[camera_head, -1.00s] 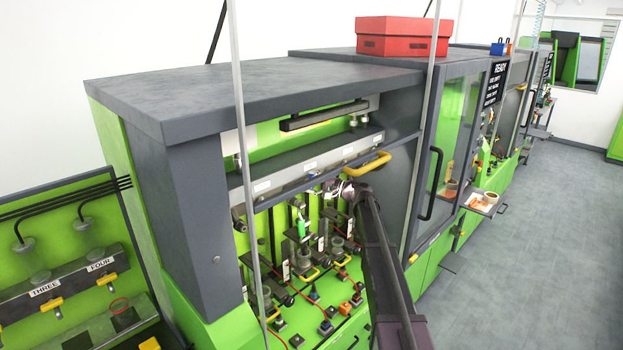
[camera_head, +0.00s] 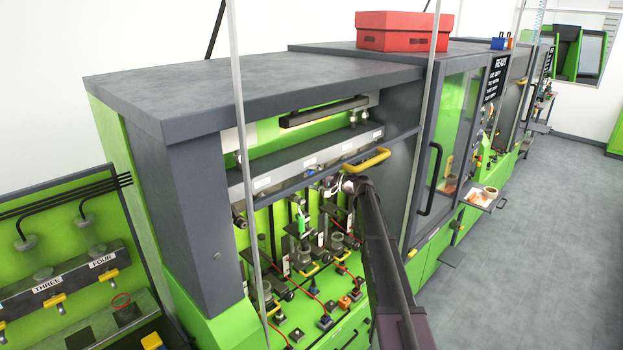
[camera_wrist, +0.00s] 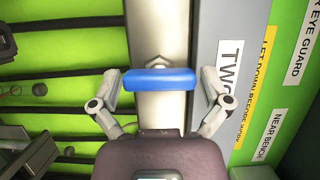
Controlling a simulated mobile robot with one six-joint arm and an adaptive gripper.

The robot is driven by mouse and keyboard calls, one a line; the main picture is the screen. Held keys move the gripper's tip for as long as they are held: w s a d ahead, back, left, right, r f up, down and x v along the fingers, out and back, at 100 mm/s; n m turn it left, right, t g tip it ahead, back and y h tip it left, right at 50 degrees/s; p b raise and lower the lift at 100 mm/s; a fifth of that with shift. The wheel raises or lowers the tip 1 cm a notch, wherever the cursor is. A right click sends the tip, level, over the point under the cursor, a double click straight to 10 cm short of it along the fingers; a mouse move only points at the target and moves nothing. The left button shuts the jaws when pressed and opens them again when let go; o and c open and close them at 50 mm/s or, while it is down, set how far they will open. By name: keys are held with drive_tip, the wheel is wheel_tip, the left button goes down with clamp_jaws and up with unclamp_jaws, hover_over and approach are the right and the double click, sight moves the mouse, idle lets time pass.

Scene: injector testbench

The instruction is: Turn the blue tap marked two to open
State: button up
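The blue tap handle (camera_wrist: 159,79) lies crosswise in the wrist view, on a pale metal column. A label reading "TWO" (camera_wrist: 229,90) stands to its right. My gripper (camera_wrist: 160,88) is open, with one finger at each end of the handle. The left finger is very close to the left end; I cannot tell if it touches. A narrow gap shows at the right end. In the head view my arm reaches into the green bay, and its end is small and partly hidden among the fittings.
Several fittings and red cables fill the bay floor. A yellow handle (camera_head: 367,161) is close to my arm. Yellow taps marked three (camera_head: 53,302) and four (camera_head: 106,278) are at the left. A red box (camera_head: 402,31) sits on top of the bench.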

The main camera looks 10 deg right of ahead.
drive_tip(key=shift+s, duration=0.1)
drive_tip(key=shift+s, duration=0.1)
drive_tip(key=v, duration=1.2)
idle(0.4)
